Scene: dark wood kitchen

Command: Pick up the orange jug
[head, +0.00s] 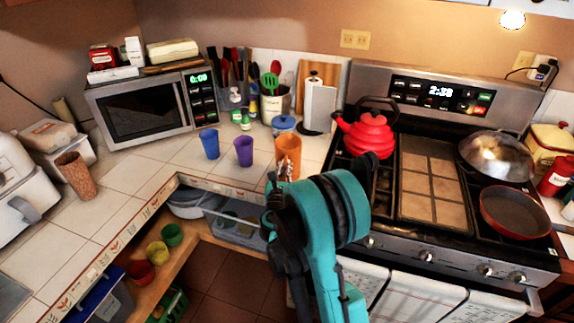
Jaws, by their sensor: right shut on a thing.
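The orange jug (288,152) stands upright on the white tiled counter, at the right end of a row with a purple cup and a blue cup. My right gripper (284,172) is at the front of the jug and shut on it. My teal and black right arm hides part of the gripper and the counter edge below. The jug's base is partly hidden by the gripper. My left gripper is not in view.
The purple cup (243,151) and blue cup (209,144) stand left of the jug. A blue-lidded jar (284,124) is behind it. The stove with a red kettle (367,135) is to the right. A microwave (150,107) stands at the back left. The left counter has free tiles.

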